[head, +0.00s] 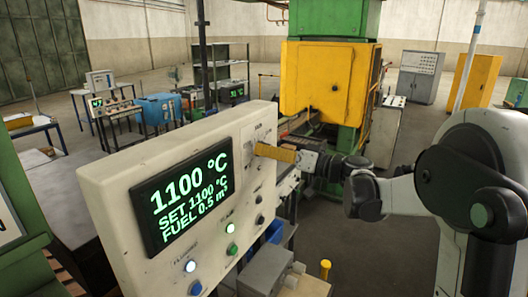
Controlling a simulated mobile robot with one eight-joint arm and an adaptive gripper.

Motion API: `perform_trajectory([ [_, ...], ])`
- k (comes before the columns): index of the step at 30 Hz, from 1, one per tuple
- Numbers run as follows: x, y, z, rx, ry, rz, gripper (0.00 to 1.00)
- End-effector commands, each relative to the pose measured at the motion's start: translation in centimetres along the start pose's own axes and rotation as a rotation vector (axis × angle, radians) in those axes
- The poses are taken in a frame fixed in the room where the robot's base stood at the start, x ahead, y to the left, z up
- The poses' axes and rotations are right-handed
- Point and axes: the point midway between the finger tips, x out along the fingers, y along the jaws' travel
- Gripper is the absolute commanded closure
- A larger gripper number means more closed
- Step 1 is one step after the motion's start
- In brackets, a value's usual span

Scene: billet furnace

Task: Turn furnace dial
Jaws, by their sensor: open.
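The cream furnace control panel (112,205) stands at the left, facing right. Its black display (186,196) reads 1100 °C, SET 1100 °C, FUEL 0.5 m³ in green. My gripper (262,151) reaches in from the right with its tan fingers at the panel's upper right, close to a pale plate. The gripper is open. The fingers cover the spot in front of them, so a dial there is hidden, and I cannot tell whether they touch it. Small dark knobs (260,220) sit lower on the panel's right side.
Lit buttons (232,250) line the panel's lower part. A yellow and green press (316,80) stands behind my gripper. A grey box (266,270) and a yellow button post (325,268) are below. Open floor lies to the right of these.

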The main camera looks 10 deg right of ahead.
Motion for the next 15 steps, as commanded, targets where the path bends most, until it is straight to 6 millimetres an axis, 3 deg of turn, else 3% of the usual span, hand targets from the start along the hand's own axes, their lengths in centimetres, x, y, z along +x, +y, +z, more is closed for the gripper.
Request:
perform_trajectory([
  [15, -10.1, 0.1, -0.1, 0.0, 0.002, 0.002, 0.38],
])
